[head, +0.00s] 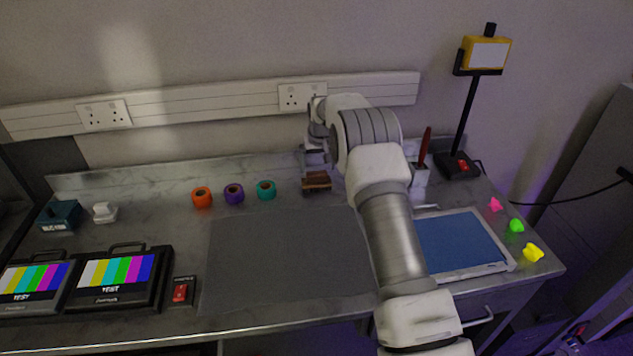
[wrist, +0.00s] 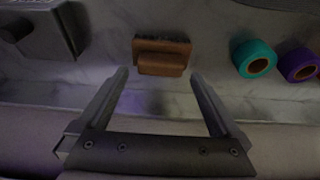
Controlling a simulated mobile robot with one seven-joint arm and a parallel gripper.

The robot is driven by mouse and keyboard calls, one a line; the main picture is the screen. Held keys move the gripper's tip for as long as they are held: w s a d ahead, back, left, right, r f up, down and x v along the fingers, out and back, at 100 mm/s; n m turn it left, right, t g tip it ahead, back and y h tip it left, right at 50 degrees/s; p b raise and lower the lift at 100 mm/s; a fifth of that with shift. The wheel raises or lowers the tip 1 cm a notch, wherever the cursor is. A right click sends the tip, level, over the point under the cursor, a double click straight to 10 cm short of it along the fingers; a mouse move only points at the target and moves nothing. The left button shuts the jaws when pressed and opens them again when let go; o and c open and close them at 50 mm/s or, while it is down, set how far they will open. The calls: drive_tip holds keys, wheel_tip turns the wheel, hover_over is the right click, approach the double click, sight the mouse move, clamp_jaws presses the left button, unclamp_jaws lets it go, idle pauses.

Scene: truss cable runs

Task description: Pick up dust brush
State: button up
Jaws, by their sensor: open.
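The dust brush (head: 316,181) is a small brown block with a darker strip, lying on the grey worktop near the back, right of the tape rolls. In the wrist view the brush (wrist: 161,56) lies just beyond the fingertips, roughly centred between them. My gripper (wrist: 158,74) is open and empty, its two fingers spread wider than the brush and apart from it. In the head view my gripper (head: 316,160) is partly hidden by my arm and sits above and behind the brush.
Teal (head: 266,190), purple (head: 234,194) and orange (head: 202,197) tape rolls stand left of the brush. A cup (head: 420,175) with a red-handled tool, a lamp (head: 459,165) and a blue-topped tray (head: 462,243) are at right. A dark mat (head: 285,258) lies clear in front.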

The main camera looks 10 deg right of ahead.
sight(317, 173)
drive_tip(key=shift+p+x, duration=0.4)
drive_tip(key=shift+x, duration=1.9)
drive_tip(key=c, duration=1.2)
